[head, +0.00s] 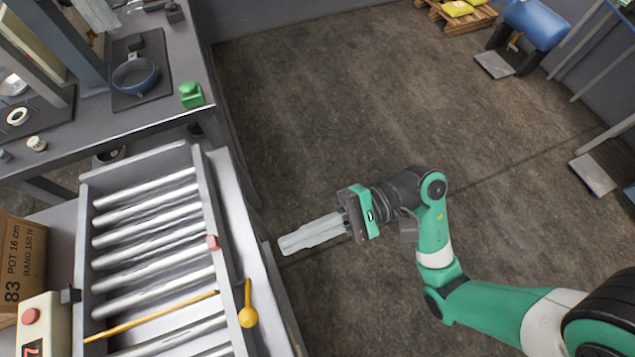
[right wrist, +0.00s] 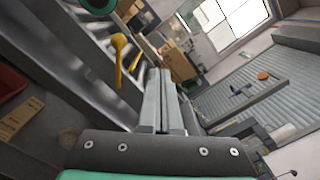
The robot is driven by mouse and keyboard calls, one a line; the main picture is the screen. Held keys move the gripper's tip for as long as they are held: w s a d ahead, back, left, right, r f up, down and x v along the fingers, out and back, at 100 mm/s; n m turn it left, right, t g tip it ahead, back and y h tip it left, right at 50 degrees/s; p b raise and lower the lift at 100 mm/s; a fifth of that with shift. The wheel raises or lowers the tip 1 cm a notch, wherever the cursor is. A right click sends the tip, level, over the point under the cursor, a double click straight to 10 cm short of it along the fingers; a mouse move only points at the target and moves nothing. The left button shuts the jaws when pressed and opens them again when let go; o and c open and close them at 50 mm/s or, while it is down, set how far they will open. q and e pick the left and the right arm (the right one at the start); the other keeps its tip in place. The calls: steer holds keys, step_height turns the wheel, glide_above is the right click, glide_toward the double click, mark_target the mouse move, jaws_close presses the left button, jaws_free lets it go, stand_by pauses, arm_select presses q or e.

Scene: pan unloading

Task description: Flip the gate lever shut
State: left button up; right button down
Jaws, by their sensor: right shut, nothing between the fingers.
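The gate lever (head: 247,305) is yellow with a round knob at its lower end, on the right side rail of the roller conveyor (head: 210,215). A thin yellow gate bar (head: 150,317) runs slantwise across the rollers beside it. My right gripper (head: 284,245) is shut and empty, to the right of the rail and apart from the lever, its fingers pointing left toward the conveyor. In the right wrist view the lever (right wrist: 119,62) shows left of the closed fingertips (right wrist: 158,72). My left gripper is not in the head view.
A control box (head: 42,325) with a red button and a cardboard box (head: 20,262) stand left of the conveyor. A bench with a blue pan (head: 135,75) is behind. Open floor lies right.

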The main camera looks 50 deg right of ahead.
steer(key=v, duration=0.3)
steer(key=shift+d+r, duration=0.1)
steer(key=shift+r, duration=0.05)
steer(key=shift+w, duration=0.1)
